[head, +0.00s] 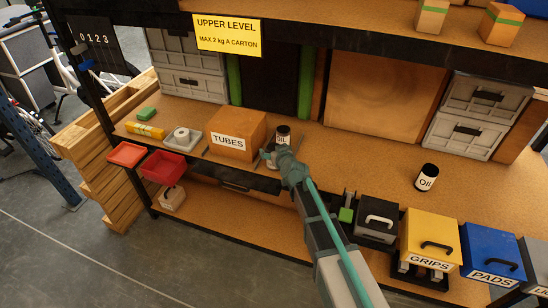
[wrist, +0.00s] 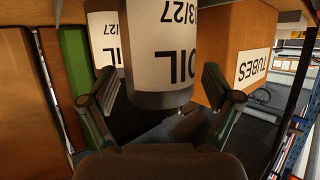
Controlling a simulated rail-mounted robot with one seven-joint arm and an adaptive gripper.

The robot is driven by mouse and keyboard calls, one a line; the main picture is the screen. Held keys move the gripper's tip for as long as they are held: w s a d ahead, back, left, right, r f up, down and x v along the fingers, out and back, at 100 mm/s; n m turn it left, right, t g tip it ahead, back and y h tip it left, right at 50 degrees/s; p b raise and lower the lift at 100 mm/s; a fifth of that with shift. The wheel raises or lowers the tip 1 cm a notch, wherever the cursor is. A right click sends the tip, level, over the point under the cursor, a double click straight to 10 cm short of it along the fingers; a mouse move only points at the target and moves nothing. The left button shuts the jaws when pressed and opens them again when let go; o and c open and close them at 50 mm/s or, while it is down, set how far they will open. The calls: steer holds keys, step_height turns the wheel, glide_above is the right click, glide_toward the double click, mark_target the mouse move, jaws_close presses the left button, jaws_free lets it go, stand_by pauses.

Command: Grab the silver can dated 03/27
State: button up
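My gripper (head: 277,153) is open at the shelf beside the TUBES box. In the wrist view, a can (wrist: 162,50) with a pale label stands between and beyond its fingers, upside down in the picture. The label reads OIL and "3/27", its first digit cut off, and the can's end looks dark grey. I cannot tell whether the fingers touch it. A second labelled can (wrist: 104,40) stands behind to the left, with "27" showing. In the head view, a dark-topped OIL can (head: 283,134) shows just beyond my gripper. Another OIL can (head: 427,178) stands apart at right.
The TUBES box (head: 236,134) stands close to the left of my gripper. A white tray (head: 182,138) and a yellow box (head: 145,130) lie farther left. Bins, including yellow GRIPS (head: 432,236) and blue PADS (head: 492,252), line the front right.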

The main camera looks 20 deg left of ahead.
steer(key=c, duration=1.3)
steer(key=shift+r, duration=0.1)
